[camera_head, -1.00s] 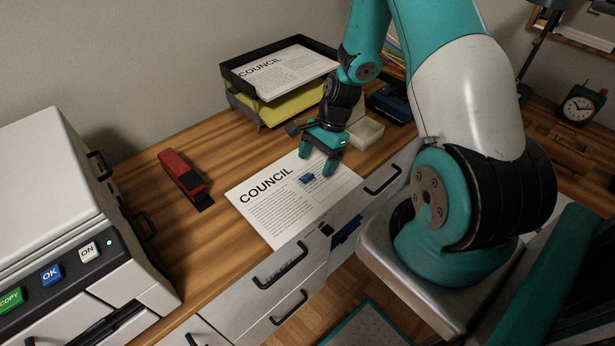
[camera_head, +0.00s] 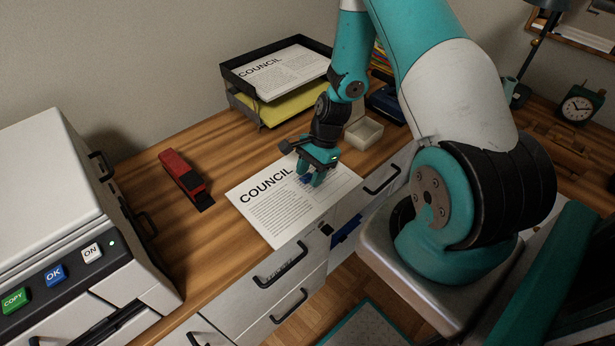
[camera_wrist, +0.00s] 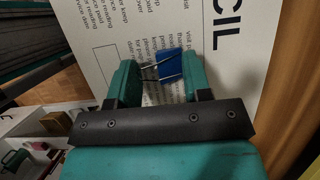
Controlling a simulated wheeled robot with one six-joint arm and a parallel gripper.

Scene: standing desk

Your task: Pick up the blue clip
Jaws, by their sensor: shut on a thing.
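The blue clip (camera_wrist: 168,62) shows between my gripper's two teal fingers in the wrist view, with its metal wire arms pointing left. In the head view the clip (camera_head: 306,178) is mostly hidden by the fingers. My gripper (camera_head: 311,180) points down at the paper and is shut on the clip; it also fills the lower middle of the wrist view (camera_wrist: 152,75). The clip is at or just above the white paper headed COUNCIL (camera_head: 275,215), which lies on the desk. I cannot tell whether the clip still touches the paper.
A red stapler (camera_head: 184,178) lies left of the paper. A black paper tray (camera_head: 235,82) stands behind it over a yellow item. A small open box (camera_head: 364,133) sits right of my gripper. A white copier (camera_head: 50,190) stands at the left. The desk's front edge is close.

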